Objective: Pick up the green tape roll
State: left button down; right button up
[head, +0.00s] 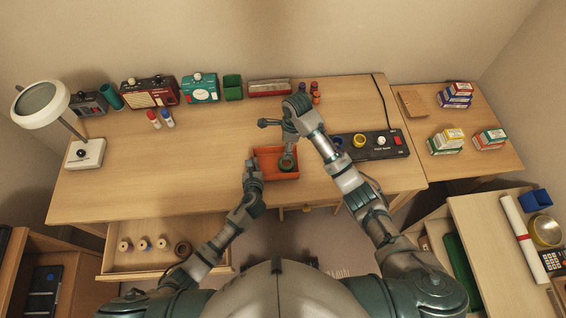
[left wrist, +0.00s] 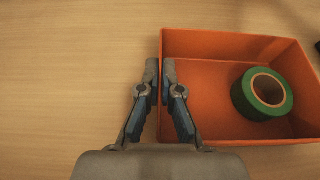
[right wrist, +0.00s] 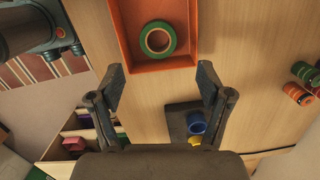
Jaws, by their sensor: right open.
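The green tape roll (left wrist: 238,97) lies flat inside the orange tray (left wrist: 215,45), toward its right side in the left wrist view. The roll also shows in the right wrist view (right wrist: 147,39), ahead of my right gripper (right wrist: 161,82), which is open and empty.
A black panel (head: 390,146) with a blue and a yellow ring stands right of the tray. An open drawer (head: 150,262) holds several spools. The desk left of the tray is clear.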

aim_at(281, 162)
jog(key=shift+m, duration=0.4)
jog(key=f, duration=0.7)
jog(key=a+f, duration=0.1)
jog(key=f, duration=0.3)
jog(key=shift+w+f, duration=0.1)
jog(key=shift+f, duration=0.05)
jog(key=shift+a+f, duration=0.2)
jog(key=shift+a, duration=0.4)
jog(key=shift+d, duration=0.15)
jog(key=c, duration=0.9)
jog(key=shift+d, duration=0.3)
